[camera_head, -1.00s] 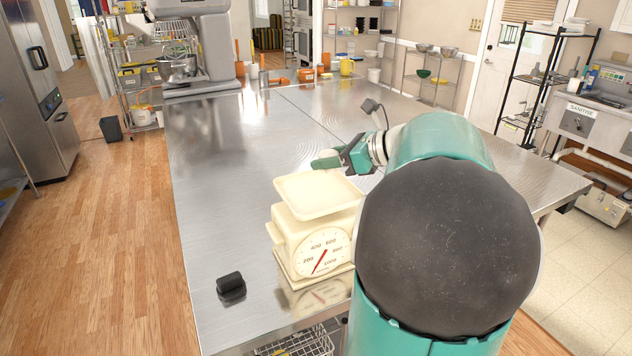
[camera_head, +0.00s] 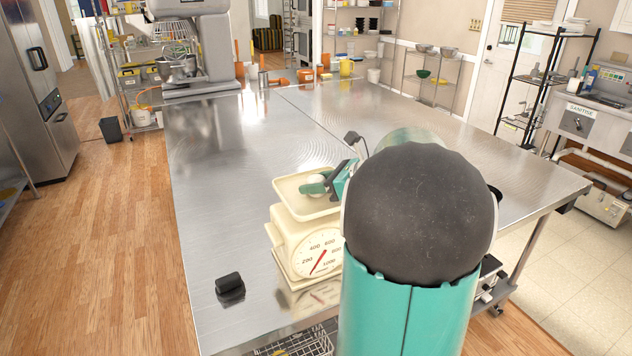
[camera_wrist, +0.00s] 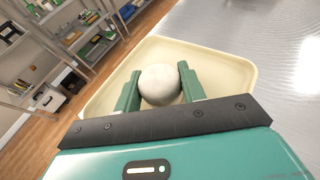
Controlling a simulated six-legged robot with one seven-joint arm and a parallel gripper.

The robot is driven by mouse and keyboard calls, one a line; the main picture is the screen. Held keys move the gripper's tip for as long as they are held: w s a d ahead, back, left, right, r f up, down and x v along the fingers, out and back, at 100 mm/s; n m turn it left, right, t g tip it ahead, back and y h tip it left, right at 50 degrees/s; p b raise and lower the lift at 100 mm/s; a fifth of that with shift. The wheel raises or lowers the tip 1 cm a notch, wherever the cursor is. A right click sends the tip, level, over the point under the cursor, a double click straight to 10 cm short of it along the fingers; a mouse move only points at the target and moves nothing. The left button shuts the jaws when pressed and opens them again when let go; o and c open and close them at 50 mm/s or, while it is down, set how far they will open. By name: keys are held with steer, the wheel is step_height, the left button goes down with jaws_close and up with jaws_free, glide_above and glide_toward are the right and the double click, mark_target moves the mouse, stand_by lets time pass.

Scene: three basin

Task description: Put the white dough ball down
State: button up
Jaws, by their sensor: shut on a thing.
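The white dough ball (camera_wrist: 159,84) is between the two green fingers of my gripper (camera_wrist: 159,90) in the wrist view. My gripper is shut on it. In the head view the ball (camera_head: 316,183) shows partly behind a finger of my gripper (camera_head: 314,187), over the pan of the cream scale. The scale's pan (camera_head: 283,186) is a shallow square tray, and its rim (camera_wrist: 230,67) surrounds the ball in the wrist view. I cannot tell whether the ball touches the pan. The cream scale (camera_head: 290,246) has a round dial with a red needle and stands on the steel table.
The steel table (camera_head: 225,170) is largely clear to the left of and behind the scale. A small black object (camera_head: 230,286) lies near its front left. A large grey mixer (camera_head: 212,50) stands at the far left end. Orange containers and a yellow jug (camera_head: 346,68) stand at the back.

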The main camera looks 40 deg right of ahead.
steer(key=o, duration=1)
steer(key=shift+c, duration=0.2)
steer(key=shift+r, duration=0.25)
steer(key=v, duration=1.2)
steer(key=a+f+n+g, duration=0.25)
steer(key=a+n, duration=0.45)
steer(key=a, duration=0.5)
steer(key=a+f+n+g, duration=0.1)
steer(key=a+n+g, duration=0.3)
steer(key=a+n, duration=0.5)
steer(key=s+a+f+n+h, duration=0.2)
steer(key=s+a+n, duration=0.1)
steer(key=a+n, duration=0.4)
steer(key=s+a+f+n+h, duration=0.2)
steer(key=s+a+n+h, duration=0.1)
steer(key=a+n, duration=0.4)
steer(key=shift+s+f+n, duration=0.2)
steer(key=shift+f+n, duration=0.05)
steer(key=shift+n, duration=0.55)
